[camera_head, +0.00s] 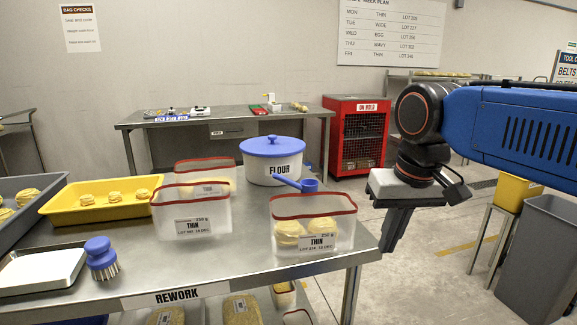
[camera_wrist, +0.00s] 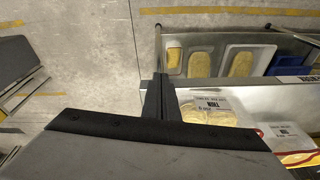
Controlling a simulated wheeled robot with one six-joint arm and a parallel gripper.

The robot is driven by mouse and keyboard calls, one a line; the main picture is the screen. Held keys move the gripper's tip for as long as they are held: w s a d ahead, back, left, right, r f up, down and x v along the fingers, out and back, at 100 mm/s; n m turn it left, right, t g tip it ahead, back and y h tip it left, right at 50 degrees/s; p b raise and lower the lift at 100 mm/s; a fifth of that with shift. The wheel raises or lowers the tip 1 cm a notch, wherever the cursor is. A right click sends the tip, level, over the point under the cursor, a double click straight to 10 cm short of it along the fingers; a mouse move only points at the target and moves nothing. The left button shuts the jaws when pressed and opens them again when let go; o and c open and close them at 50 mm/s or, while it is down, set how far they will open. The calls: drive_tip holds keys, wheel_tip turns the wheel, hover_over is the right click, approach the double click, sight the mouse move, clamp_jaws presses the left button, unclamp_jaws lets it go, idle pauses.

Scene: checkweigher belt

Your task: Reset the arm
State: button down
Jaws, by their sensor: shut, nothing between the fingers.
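My gripper (camera_head: 397,226) hangs from the blue arm at the right of the head view, pointing down, just off the right end of the rework table (camera_head: 345,260). Its fingers are shut with nothing between them. In the wrist view the shut fingers (camera_wrist: 157,98) show beside the table's edge. The nearest item is a clear bag with a red rim, labelled THIN (camera_head: 313,228), holding pale yellow nests. It stands on the table left of my gripper, apart from it in the head view. The bag also shows in the wrist view (camera_wrist: 207,108).
Other red-rimmed THIN bags (camera_head: 192,216), a FLOUR tub (camera_head: 272,165), a blue scoop (camera_head: 308,185), a yellow tray (camera_head: 70,214) and a blue brush (camera_head: 101,256) occupy the table. A red ON HOLD cage (camera_head: 357,120) stands behind. A grey bin (camera_head: 540,260) stands right; floor between is clear.

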drive_tip(key=s+d+f+t, duration=0.1)
drive_tip(key=s+d+f, duration=0.3)
drive_tip(key=f, duration=0.4)
drive_tip(key=s+d+f+m+t, duration=0.1)
drive_tip(key=s+d+f, duration=0.4)
drive_tip(key=d+f, duration=0.1)
drive_tip(key=shift+s+f+t+h, duration=0.15)
drive_tip(key=shift+f+t+h, duration=0.2)
drive_tip(key=shift+f, duration=0.55)
